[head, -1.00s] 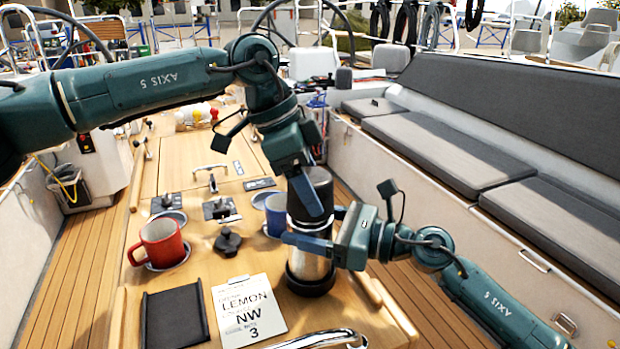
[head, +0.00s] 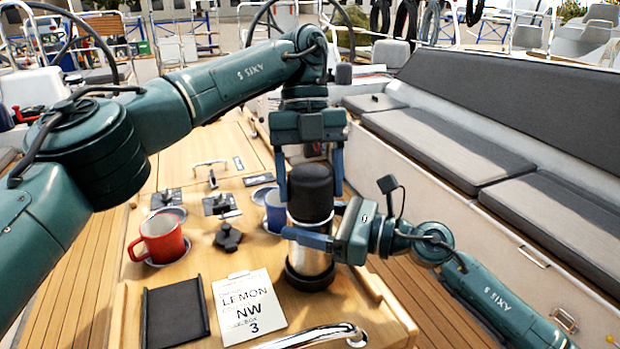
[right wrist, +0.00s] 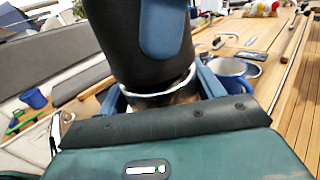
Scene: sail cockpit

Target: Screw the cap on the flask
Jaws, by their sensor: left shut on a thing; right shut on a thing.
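The flask (head: 310,262) stands upright on the wooden cockpit table, a silver body with a black base. Its black cap (head: 311,185) sits on top, and in the right wrist view the cap (right wrist: 115,40) meets a pale rim above the body. My left gripper (head: 311,190) comes down from above and is shut on the cap, one finger on each side. One blue finger lies against the cap in the right wrist view. My right gripper (head: 308,242) is shut on the flask's body from the right. I cannot tell how tightly the cap is seated.
A red mug (head: 160,240) and a blue mug (head: 274,212) stand left of the flask. A black knobbed piece (head: 228,238), a note card (head: 248,308) and a black tray (head: 176,313) lie nearby. A metal rail (head: 325,335) is in front.

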